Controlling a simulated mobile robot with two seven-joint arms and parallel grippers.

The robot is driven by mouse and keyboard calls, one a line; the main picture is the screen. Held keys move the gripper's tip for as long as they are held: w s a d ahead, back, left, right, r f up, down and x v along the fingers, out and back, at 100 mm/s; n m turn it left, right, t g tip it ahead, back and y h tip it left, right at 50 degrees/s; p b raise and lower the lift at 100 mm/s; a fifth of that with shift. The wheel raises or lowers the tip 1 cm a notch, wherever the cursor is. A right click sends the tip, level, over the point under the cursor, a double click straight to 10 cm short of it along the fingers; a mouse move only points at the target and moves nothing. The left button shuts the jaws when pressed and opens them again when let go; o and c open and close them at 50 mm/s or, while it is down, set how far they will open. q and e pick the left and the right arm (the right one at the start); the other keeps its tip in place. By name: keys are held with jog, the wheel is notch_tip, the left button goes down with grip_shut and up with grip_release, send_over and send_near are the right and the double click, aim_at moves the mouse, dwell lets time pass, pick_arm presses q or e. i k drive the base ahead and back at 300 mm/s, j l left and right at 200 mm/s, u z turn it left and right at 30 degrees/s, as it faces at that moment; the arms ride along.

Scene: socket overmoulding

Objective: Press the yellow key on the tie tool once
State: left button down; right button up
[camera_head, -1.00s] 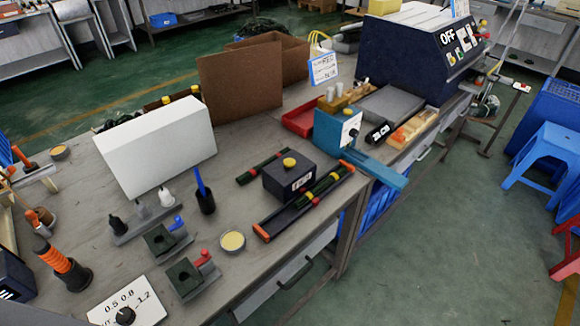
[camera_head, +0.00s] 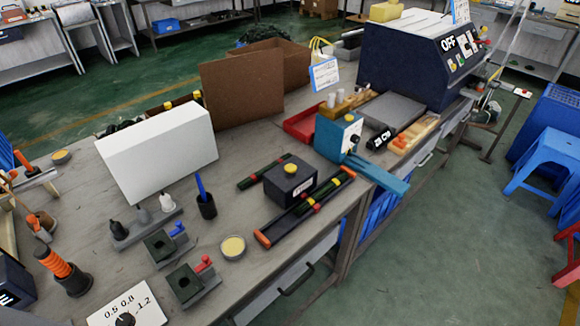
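A small dark box (camera_head: 276,186) with a yellow round key (camera_head: 291,169) on its top stands on the grey workbench, right of centre. It looks like the tie tool. A white marking shows on its front. The key is uncovered and nothing touches it; whether it is pressed down cannot be told. Neither of my grippers is in view.
A dark rail with orange ends (camera_head: 263,239) lies right in front of the box. A blue device (camera_head: 330,138) stands behind it to the right. A pen cup (camera_head: 207,207) and a yellow-topped round tin (camera_head: 233,246) are to the left. A white box (camera_head: 160,155) stands further left.

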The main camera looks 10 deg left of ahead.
aim_at(290, 169)
jog(key=i+l, duration=0.15)
jog(key=l, duration=0.2)
jog(key=i+l, duration=0.15)
jog(key=l, duration=0.2)
jog(key=i+l, duration=0.1)
jog(key=l, duration=0.25)
jog(key=i+l+u, duration=0.1)
jog(key=l, duration=0.25)
jog(key=i, duration=0.05)
